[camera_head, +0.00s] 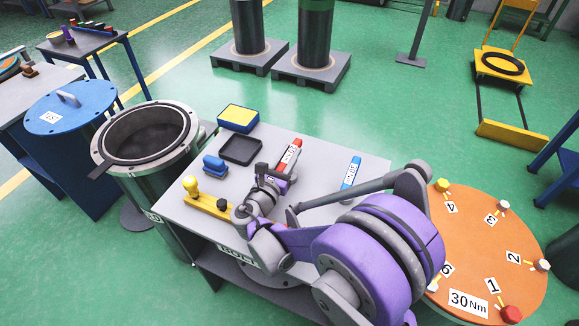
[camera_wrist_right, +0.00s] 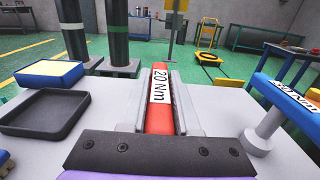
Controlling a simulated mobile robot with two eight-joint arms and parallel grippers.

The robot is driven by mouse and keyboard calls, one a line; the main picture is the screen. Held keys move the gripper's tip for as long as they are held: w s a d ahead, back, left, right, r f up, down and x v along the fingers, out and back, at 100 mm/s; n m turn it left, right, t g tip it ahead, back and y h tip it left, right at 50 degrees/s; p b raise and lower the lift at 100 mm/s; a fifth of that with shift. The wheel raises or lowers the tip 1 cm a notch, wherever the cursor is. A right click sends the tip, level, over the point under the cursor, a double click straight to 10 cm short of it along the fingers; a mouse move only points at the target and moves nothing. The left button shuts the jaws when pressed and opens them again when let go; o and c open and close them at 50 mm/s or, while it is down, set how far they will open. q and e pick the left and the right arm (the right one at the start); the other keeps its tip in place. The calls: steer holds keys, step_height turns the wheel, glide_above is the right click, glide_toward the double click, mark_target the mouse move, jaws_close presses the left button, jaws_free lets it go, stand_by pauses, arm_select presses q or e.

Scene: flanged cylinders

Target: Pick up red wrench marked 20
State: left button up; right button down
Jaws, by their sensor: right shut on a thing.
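The red wrench (camera_head: 291,152), with a white label, is at the grey worktable in the head view. In the right wrist view the red wrench (camera_wrist_right: 160,92) points away from me, and its label reads 20 Nm. My right gripper (camera_head: 274,176) reaches over the table, and its fingers (camera_wrist_right: 160,108) are closed along both sides of the wrench. The wrench's near end is hidden by the gripper. I cannot tell whether it is clear of its support. My left gripper is not in view.
A blue wrench (camera_head: 351,172) stands to the right, close by in the wrist view (camera_wrist_right: 288,95). A black tray (camera_head: 240,150), a yellow-topped blue box (camera_head: 238,117) and a yellow tool (camera_head: 208,204) are on the table (camera_head: 325,160). An orange disc (camera_head: 480,245) with numbered bolts lies at the right.

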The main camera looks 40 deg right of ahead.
steer(key=shift+r, duration=0.1)
stand_by(0.8)
step_height(320, 180, up, 10)
steer(key=shift+f+p, duration=0.1)
steer(key=shift+p, duration=1.15)
